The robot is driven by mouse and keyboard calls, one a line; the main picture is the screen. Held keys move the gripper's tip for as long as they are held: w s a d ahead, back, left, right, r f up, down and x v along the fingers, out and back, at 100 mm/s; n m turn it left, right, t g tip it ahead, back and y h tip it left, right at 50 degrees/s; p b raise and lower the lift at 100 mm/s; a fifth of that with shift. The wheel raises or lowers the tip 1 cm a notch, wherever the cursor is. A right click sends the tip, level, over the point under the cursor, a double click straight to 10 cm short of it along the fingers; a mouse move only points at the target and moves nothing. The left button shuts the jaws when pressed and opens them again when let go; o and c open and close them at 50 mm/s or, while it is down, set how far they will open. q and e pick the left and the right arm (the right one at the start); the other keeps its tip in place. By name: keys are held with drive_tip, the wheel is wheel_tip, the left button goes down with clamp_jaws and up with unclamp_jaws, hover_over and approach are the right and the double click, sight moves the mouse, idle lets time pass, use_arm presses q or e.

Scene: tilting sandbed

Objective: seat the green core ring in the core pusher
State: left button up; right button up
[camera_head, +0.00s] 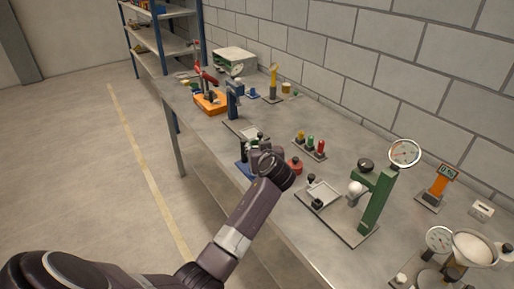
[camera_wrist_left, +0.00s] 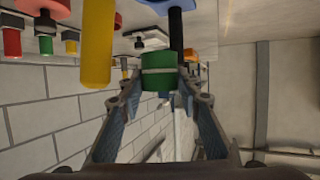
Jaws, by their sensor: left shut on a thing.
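My left gripper (camera_head: 262,156) reaches over the bench, its fingers hard to make out in the head view. In the left wrist view, my left gripper (camera_wrist_left: 160,92) is shut on the green core ring (camera_wrist_left: 158,81), a short green cylinder with a pale band, held between the fingertips. A black rod (camera_wrist_left: 175,30) with a blue part (camera_wrist_left: 168,5) stands just behind the ring; it may be the core pusher, but I cannot be sure. I cannot tell whether ring and rod touch.
A rack with yellow, green and red pieces (camera_head: 310,145) stands behind the gripper. A red round part (camera_head: 295,165) is close to its right. A green press with a dial (camera_head: 375,205) stands further right. An orange device (camera_head: 210,101) is farther back on the bench.

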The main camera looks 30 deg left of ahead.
use_arm(q)
drive_tip(key=shift+f+b, duration=1.1)
drive_tip(key=shift+f, duration=0.25)
idle(0.4)
drive_tip(key=o, duration=1.2)
drive_tip(key=shift+s, duration=0.1)
drive_tip(key=shift+o, duration=0.2)
drive_tip(key=shift+f, duration=0.1)
drive_tip(key=shift+s+d+r, duration=0.2)
drive_tip(key=shift+s+d, duration=0.1)
drive_tip(key=shift+d, duration=0.15)
drive_tip(key=v, duration=1.1)
drive_tip(key=shift+a+r, duration=0.15)
drive_tip(key=shift+a, duration=0.05)
drive_tip(key=shift+s, duration=0.1)
